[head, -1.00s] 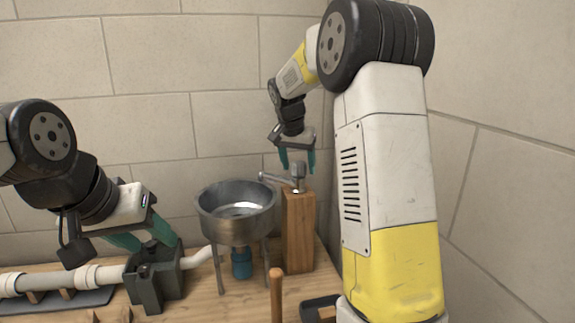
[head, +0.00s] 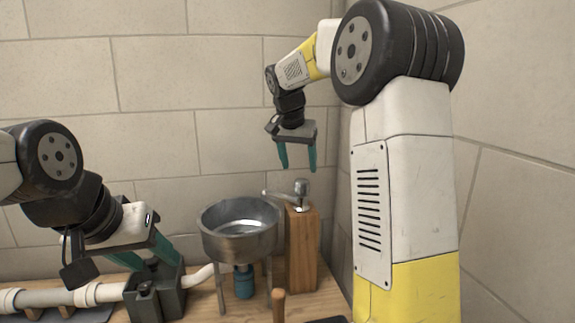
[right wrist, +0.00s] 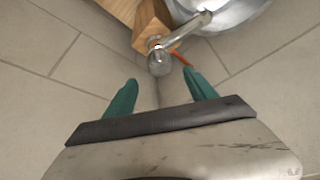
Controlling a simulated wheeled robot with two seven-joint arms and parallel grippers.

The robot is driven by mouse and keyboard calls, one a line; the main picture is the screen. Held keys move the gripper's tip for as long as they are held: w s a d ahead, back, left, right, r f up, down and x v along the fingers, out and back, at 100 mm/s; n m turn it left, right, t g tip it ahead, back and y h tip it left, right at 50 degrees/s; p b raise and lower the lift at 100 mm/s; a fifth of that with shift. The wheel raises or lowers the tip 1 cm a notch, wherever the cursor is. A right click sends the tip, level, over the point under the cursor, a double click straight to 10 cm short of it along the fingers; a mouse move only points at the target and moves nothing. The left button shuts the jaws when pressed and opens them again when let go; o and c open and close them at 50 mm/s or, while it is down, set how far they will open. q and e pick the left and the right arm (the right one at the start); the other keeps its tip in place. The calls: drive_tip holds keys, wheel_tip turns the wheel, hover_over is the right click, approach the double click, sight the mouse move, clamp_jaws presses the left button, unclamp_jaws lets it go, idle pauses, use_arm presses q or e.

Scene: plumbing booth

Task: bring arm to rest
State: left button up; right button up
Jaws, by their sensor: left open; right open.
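My right gripper (head: 297,160) is open and empty, pointing down in the air above the faucet (head: 301,190). Its two teal fingers also show in the right wrist view (right wrist: 160,92), with nothing between them but the faucet beyond. My left gripper (head: 146,259) is open at the dark grey vise-like block (head: 152,291) on the bench. Its fingers reach down behind and over the block, and I cannot tell whether they touch it.
A metal basin (head: 238,238) on legs stands mid-bench, with a blue fitting (head: 243,283) under it. The faucet tops a wooden post (head: 303,250). A white pipe (head: 60,298) lies at left. A wooden handle (head: 278,305) stands at the front. Tiled walls close the corner.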

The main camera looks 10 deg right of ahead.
drive_tip(key=s+a+f+n+t+y, duration=0.1)
drive_tip(key=s+f+n+y, duration=0.1)
drive_tip(key=s, duration=1.3)
drive_tip(key=s+a+f+n+t+y, duration=0.1)
drive_tip(key=s+n, duration=0.4)
drive_tip(key=s, duration=1)
drive_tip(key=shift+s+a+f+y, duration=0.25)
drive_tip(key=shift+a+f+y, duration=0.25)
drive_tip(key=shift+f+y, duration=0.45)
